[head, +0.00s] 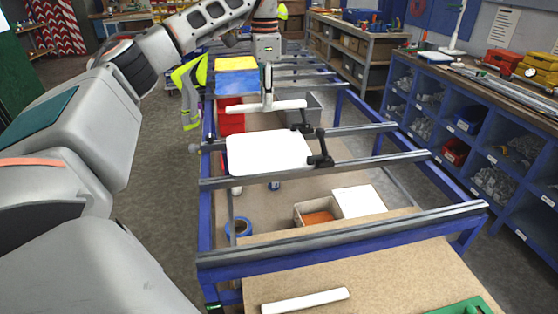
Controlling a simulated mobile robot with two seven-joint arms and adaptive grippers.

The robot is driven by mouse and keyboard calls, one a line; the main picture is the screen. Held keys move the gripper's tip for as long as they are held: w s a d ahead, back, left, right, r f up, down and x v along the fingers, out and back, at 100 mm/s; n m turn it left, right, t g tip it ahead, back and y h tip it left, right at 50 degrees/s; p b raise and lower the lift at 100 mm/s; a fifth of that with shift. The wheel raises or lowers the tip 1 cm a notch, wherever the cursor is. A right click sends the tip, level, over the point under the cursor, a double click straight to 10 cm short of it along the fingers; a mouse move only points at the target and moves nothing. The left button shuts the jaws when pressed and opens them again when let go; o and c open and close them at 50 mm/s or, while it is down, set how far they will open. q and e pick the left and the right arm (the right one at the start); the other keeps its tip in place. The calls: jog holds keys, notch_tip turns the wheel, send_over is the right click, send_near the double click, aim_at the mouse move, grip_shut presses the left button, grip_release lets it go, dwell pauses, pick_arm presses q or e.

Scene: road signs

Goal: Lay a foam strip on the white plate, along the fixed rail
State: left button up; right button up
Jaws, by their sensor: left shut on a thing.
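The white plate (268,154) lies flat across the grey rails of a blue frame, with two black clamps (320,150) at its right side. My left gripper (267,101) points down and is shut on a white foam strip (289,105). The strip is held roughly level, running left to right, beyond the plate's far edge in the picture. A grey rail (366,131) runs by the plate's far edge; I cannot tell which rail is the fixed one. A second foam strip (305,301) lies on the brown board at the front. My right gripper is not in view.
A yellow and blue stack (236,76) and red bins (230,118) stand beyond the plate. Below the rails are an open box (316,212) and a blue tape roll (238,227). A green tray (466,307) is at the front right. Blue shelving lines the right.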

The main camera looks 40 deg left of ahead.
aim_at(268, 168)
pick_arm(q)
notch_tip(268, 168, down, 20)
jog(key=shift+s+r, duration=0.1)
dwell(0.5)
jog(key=o, duration=0.7)
jog(key=shift+o, duration=0.2)
notch_tip(268, 168, up, 12)
dwell(0.7)
